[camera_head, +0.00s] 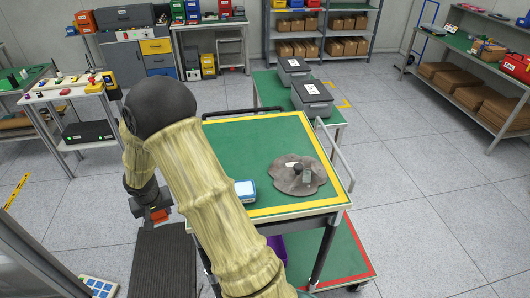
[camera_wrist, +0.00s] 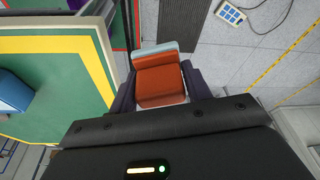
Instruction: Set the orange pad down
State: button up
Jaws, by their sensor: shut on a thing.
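The orange pad (camera_wrist: 160,84) is held between the two dark fingers of my gripper (camera_wrist: 158,92) in the wrist view. A pale blue-grey edge shows at its far end. In the head view the orange pad (camera_head: 159,215) shows small at the end of my arm, left of the green-topped cart (camera_head: 250,150). It appears to be out over the floor beside the cart, not over the cart's top. My arm hides part of the cart's left side.
On the cart are a blue device with a pale screen (camera_head: 245,190) and a crumpled grey cloth (camera_head: 312,177) with small items. The cart's middle is clear. A blue-and-white panel (camera_head: 98,286) lies on the floor. A white side table (camera_head: 75,95) stands at left.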

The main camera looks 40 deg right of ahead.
jog(key=shift+w+d, duration=0.15)
jog(key=shift+w, duration=0.05)
jog(key=shift+s, duration=0.1)
jog(key=shift+s+r, duration=0.1)
jog(key=shift+d, duration=0.1)
jog(key=shift+d+r, duration=0.2)
jog(key=shift+d, duration=0.1)
jog(key=s+d+r+m+p, duration=0.1)
jog(key=d+r+p, duration=0.1)
jog(key=d, duration=0.5)
jog(key=s+d+r+m+p, duration=0.1)
jog(key=d+r+m+p, duration=0.1)
jog(key=d+r, duration=0.3)
jog(key=d, duration=0.2)
jog(key=shift+d+r+h, duration=0.15)
jog(key=shift+d+h, duration=0.2)
jog(key=shift+h, duration=0.05)
notch_tip(320, 180, down, 6)
jog(key=shift+f+p, duration=0.15)
jog(key=shift+p, duration=0.2)
